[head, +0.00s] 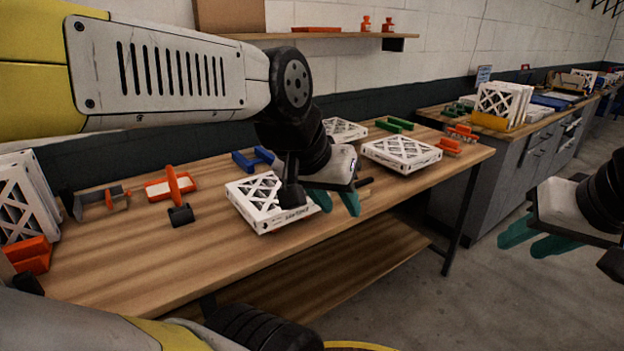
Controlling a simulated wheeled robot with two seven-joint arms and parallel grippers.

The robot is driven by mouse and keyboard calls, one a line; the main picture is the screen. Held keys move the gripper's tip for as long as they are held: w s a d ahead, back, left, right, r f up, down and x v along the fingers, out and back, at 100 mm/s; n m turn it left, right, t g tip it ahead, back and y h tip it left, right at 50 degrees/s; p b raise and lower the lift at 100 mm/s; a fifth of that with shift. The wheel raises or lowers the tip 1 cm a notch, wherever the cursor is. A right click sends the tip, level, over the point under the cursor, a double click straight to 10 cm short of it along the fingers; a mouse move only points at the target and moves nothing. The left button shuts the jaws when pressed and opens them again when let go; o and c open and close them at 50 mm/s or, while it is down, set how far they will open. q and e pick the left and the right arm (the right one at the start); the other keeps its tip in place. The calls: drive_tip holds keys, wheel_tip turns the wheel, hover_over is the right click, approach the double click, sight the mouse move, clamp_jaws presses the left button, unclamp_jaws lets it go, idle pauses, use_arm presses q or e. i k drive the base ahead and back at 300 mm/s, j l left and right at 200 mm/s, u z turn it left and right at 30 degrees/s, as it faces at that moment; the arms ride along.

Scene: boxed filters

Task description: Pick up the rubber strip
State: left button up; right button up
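I cannot pick out a rubber strip with certainty. A small dark, narrow piece (364,182) lies on the wooden workbench (120,265), just right of my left gripper; it is too small to identify. My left gripper (337,202) points down over the bench's front part, beside a white boxed filter (262,212). Its two teal fingers are apart, with nothing visible between them. The gripper and wrist hide part of that filter and the bench behind. My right gripper (534,240) is at the right edge, off the bench and above the floor, its teal fingers apart and empty.
Another boxed filter (402,153) lies farther right, with a third (343,129) behind. Upright filters (22,205) crowd the left end. The front left bench surface is clear.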

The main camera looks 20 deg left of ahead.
sight(361, 183)
drive_tip(key=i+j+u, duration=0.1)
drive_tip(key=u, duration=0.3)
drive_tip(key=i+l+u, duration=0.2)
drive_tip(key=i+u, duration=0.2)
drive_tip(key=i+l+u, duration=0.25)
drive_tip(key=u, duration=0.2)
drive_tip(key=l, duration=0.1)
